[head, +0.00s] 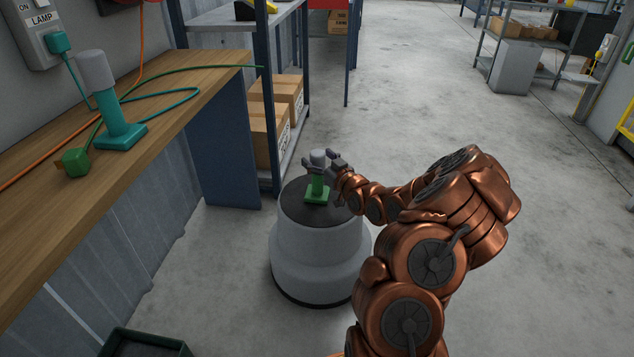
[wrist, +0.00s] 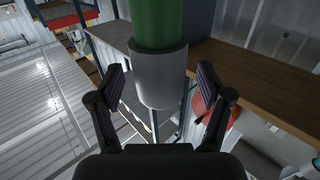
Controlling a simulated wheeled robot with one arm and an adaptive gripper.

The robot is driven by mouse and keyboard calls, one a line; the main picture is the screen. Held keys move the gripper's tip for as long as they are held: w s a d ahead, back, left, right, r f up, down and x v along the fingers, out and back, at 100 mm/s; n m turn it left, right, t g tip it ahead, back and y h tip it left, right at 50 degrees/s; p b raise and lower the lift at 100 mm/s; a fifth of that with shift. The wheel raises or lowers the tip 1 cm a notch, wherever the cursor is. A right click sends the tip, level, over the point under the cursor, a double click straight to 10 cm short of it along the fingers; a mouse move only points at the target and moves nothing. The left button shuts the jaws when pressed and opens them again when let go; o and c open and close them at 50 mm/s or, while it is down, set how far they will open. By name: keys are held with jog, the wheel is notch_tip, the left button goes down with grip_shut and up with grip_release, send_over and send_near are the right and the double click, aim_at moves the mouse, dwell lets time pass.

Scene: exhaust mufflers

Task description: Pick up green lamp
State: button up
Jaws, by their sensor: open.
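The green lamp (head: 316,194) stands upright on a dark-topped grey round pedestal (head: 318,238), with a green square base, green stem and grey head. My gripper (head: 322,167) is open at the height of the lamp's upper part, coming from the right. In the wrist view the picture is upside down: the lamp's grey head (wrist: 159,78) and green stem (wrist: 158,24) show between the two spread fingers of my gripper (wrist: 160,82), with gaps on both sides. The lamp's base is hidden in the wrist view.
A teal lamp (head: 117,124) with a grey head stands on the wooden bench (head: 205,82) at left, beside a green plug (head: 76,162) and loose cords. A shelf with cardboard boxes (head: 270,133) stands behind the pedestal. The floor to the right is open.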

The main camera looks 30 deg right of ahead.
jog(key=shift+w, duration=0.3)
jog(key=shift+c, duration=0.3)
grip_shut()
dwell(0.3)
